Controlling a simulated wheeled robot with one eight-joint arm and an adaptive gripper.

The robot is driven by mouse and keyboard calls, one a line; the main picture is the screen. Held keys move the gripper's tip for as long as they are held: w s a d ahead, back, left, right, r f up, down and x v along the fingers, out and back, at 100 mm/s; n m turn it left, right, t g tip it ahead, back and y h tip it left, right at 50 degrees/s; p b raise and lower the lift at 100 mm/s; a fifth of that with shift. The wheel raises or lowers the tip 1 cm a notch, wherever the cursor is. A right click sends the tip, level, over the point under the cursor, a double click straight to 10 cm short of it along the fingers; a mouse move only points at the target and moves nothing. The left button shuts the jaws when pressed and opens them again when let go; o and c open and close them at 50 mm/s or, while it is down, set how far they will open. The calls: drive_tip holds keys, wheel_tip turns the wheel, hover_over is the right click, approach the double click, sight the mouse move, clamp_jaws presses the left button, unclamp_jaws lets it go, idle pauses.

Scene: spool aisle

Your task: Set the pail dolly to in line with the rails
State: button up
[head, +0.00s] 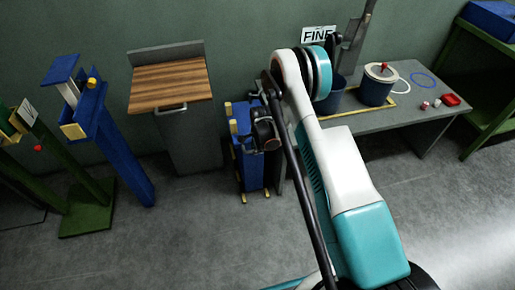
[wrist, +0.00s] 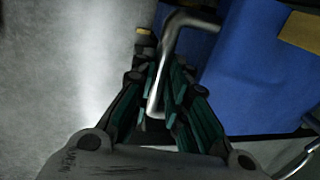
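A blue upright unit with yellow corner pieces and feet (head: 246,170) stands on the floor left of the grey table; it may be the pail dolly, but I cannot be sure. It also fills the right of the wrist view (wrist: 265,75). My gripper (head: 265,130) is at its top, partly hidden behind my arm. In the wrist view my gripper's fingers (wrist: 160,80) close in on both sides of a bent metal handle (wrist: 187,20) beside the blue face. The fingers look shut on it. I see no floor rails clearly; yellow strips (head: 392,112) lie on the table.
Dark blue pails (head: 375,93) stand on the grey table (head: 425,112), one partly behind my arm. A wood-topped grey cabinet (head: 195,140) stands left of the blue unit. Blue and green posts (head: 125,160) stand farther left. The floor in front is clear.

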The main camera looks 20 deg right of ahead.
drive_tip(key=o, duration=0.4)
drive_tip(key=shift+s, duration=0.3)
drive_tip(key=shift+o, duration=0.2)
wheel_tip(320, 180, up, 12)
drive_tip(key=s, duration=0.2)
drive_tip(key=shift+f, duration=0.15)
